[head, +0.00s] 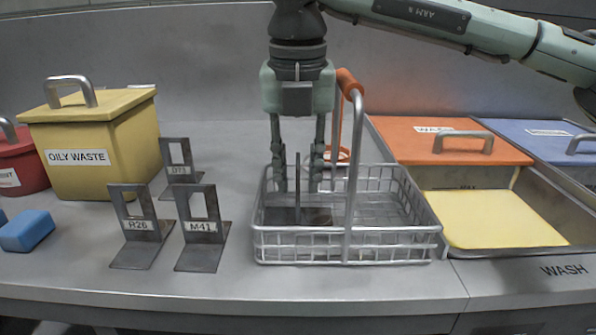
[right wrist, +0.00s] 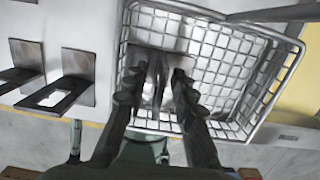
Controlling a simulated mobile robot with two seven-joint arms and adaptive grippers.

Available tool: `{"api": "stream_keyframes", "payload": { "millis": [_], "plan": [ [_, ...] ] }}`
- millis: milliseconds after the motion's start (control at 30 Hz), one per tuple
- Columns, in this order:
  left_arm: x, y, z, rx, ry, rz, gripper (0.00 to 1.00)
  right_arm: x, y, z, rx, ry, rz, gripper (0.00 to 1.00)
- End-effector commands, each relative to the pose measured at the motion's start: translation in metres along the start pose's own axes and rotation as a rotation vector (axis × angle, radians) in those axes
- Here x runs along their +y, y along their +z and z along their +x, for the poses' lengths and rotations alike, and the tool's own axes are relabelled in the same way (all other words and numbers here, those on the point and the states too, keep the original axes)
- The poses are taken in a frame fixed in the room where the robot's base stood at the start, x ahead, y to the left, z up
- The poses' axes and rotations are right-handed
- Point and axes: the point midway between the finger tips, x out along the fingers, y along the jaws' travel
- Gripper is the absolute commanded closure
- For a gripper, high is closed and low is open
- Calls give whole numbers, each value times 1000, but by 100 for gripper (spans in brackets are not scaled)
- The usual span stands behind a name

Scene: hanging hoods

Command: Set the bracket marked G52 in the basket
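The wire basket (head: 400,248) stands on the bench with its orange-gripped handle upright. A dark metal bracket (head: 298,215) is inside its left part, its plate upright and seen edge-on, its base apparently on the basket floor. Its label is turned out of sight, so I cannot read whether it is G52. My right gripper (head: 298,180) points down into the basket with one finger on each side of the plate. The right wrist view shows the fingers (right wrist: 157,88) open, with gaps beside the bracket (right wrist: 155,70). My left gripper is not in view.
Left of the basket stand brackets marked R26 (head: 137,225), M41 (head: 202,228) and one behind with a hard-to-read label (head: 180,170). A yellow oily waste bin (head: 90,150), a red bin (head: 20,165) and a blue block (head: 27,231) are farther left. Orange-lidded (head: 450,140) and blue-lidded bins are right.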

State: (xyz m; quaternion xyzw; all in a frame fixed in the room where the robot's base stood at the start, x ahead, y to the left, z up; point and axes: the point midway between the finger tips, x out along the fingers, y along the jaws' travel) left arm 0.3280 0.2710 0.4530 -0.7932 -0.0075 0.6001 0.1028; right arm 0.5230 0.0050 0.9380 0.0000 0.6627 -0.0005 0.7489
Motion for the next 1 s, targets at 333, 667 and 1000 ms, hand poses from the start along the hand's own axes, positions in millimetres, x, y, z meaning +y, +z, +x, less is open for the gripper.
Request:
{"api": "stream_keyframes", "payload": {
  "millis": [333, 667, 1000],
  "plan": [
    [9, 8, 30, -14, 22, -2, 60, 1, 2, -24, -4, 2, 1, 74],
    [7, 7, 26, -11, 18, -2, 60, 1, 2, -101, -3, 1, 0, 74],
    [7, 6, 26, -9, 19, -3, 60, 0, 1, -132, 0, -1, -1, 74]
  ]
}}
